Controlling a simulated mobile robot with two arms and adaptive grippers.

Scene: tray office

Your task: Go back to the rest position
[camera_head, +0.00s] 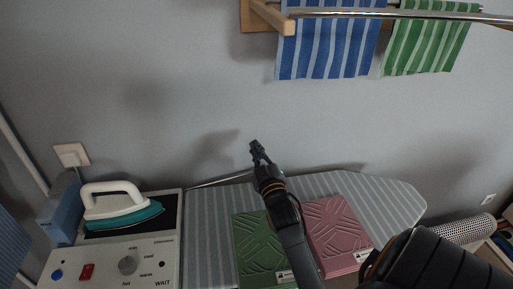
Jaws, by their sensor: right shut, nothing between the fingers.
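My right gripper (256,151) shows in the head view with its arm reaching in from the lower right. It is shut and empty, in front of the grey wall and above the far edge of the striped ironing board (207,225). My right arm crosses over the board and hides part of it and part of the green patterned block (256,245). My left gripper is not in the picture.
A pink patterned block (338,228) lies right of my arm. A teal iron (124,210) rests on a control panel (105,262) at left. Blue (327,45) and green (428,42) striped towels hang from a metal rail (400,13) above.

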